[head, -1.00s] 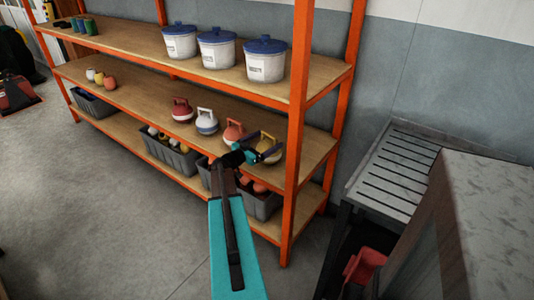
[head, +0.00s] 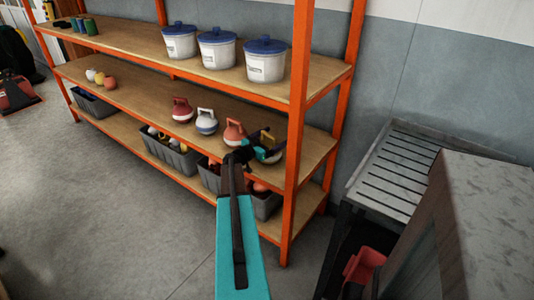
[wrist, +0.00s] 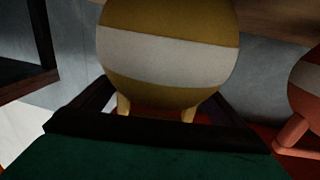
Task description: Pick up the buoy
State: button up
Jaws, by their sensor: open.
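A yellow buoy with a white band and a handle stands at the right end of the middle shelf; in the head view the buoy (head: 271,156) is partly hidden by my gripper (head: 264,144). In the wrist view the buoy (wrist: 168,55) fills the upper middle, with its handle legs pointing down the picture. My gripper is open, its dark fingers on either side of the handle area. I cannot tell whether they touch it.
An orange buoy (head: 234,132) stands close to the left, also at the right edge of the wrist view (wrist: 306,85). Beyond are a white-blue buoy (head: 206,121) and a red buoy (head: 182,110). An orange shelf post (head: 295,130) stands just right. Lidded buckets (head: 217,50) stand above.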

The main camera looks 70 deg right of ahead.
jog(key=c, duration=1.8)
jog(key=shift+o, duration=0.2)
jog(key=shift+r, duration=0.15)
jog(key=shift+r, duration=0.55)
jog(key=shift+w+a+r, duration=0.15)
jog(key=shift+a+r, duration=0.15)
jog(key=shift+r, duration=0.3)
jog(key=shift+w+a+r, duration=0.1)
jog(key=shift+a+r, duration=0.15)
jog(key=shift+r, duration=0.3)
jog(key=v, duration=1.6)
jog(key=shift+w+a+b, duration=0.2)
jog(key=shift+a+b, duration=0.1)
jog(key=shift+a, duration=0.05)
